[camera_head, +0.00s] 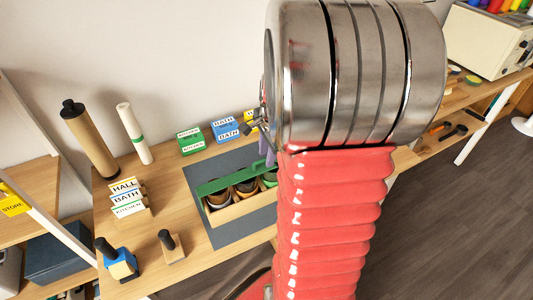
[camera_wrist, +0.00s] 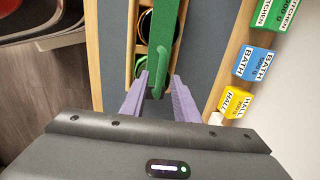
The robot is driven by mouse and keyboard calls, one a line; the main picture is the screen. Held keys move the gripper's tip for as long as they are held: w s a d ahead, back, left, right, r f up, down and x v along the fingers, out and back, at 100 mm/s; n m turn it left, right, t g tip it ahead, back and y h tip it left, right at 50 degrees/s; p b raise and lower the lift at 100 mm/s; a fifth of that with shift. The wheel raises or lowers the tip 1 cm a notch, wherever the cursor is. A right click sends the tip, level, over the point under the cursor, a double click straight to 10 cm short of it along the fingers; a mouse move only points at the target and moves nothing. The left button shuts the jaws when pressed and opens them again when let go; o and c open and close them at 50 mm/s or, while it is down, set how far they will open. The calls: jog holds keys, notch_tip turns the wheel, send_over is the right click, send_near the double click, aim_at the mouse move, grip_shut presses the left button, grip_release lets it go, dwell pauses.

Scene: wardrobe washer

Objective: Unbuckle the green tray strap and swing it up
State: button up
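The green strap (camera_head: 228,181) runs along the top of a light wooden tray (camera_head: 239,208) that holds several round jars (camera_head: 246,187). In the wrist view the green strap (camera_wrist: 162,35) comes down from the top and ends in a narrow looped end between my fingers. My gripper (camera_wrist: 159,92) is open, with a purple finger on each side of that end and gaps showing. In the head view my arm hides most of my gripper and the tray's right end. I cannot tell whether the buckle is fastened.
The tray stands on a grey mat (camera_head: 226,229) on a wooden bench. Green, blue and yellow labelled boxes (camera_wrist: 256,64) stand close to the right in the wrist view. Label cards (camera_head: 127,198), two stamps (camera_head: 171,245) and two tall cylinders (camera_head: 90,138) stand at left.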

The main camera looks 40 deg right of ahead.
jog(key=shift+c, duration=0.3)
grip_shut()
dwell(1.1)
